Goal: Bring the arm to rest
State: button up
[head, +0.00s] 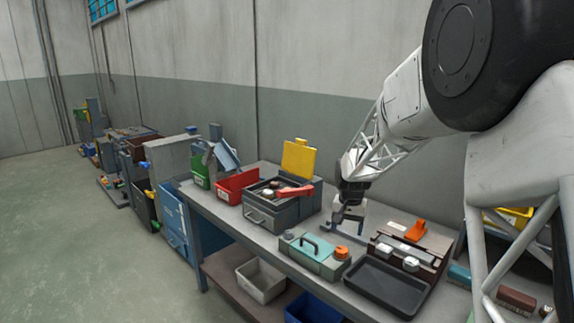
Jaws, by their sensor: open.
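My arm reaches in from the upper right of the head view and bends down toward the workbench (230,207). My gripper (338,222) is small in the view, pointing down close above the bench top between the grey box and the brown fixture. It is open, and I see nothing between its fingers. The grey box (284,217) has its yellow lid (298,159) raised, a red handle (295,191) at its right and small round pieces inside. Whether the fingertips touch the bench is too small to tell.
A teal-topped box (312,252) with a handle stands in front of my gripper. Right of it are a black tray (385,287) and a brown fixture (428,247) with an orange part. A red bin (237,185) stands left. A grey wall runs behind. Open floor (80,240) lies left.

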jog(key=s+r+n+t, duration=0.1)
jog(key=s+r, duration=0.5)
jog(key=s, duration=0.5)
jog(key=s+r+n, duration=0.1)
jog(key=s+r, duration=0.4)
jog(key=s, duration=0.6)
jog(key=s+a+n+t, duration=0.1)
jog(key=s, duration=2.3)
jog(key=shift+f+n, duration=0.25)
jog(key=shift+n, duration=0.15)
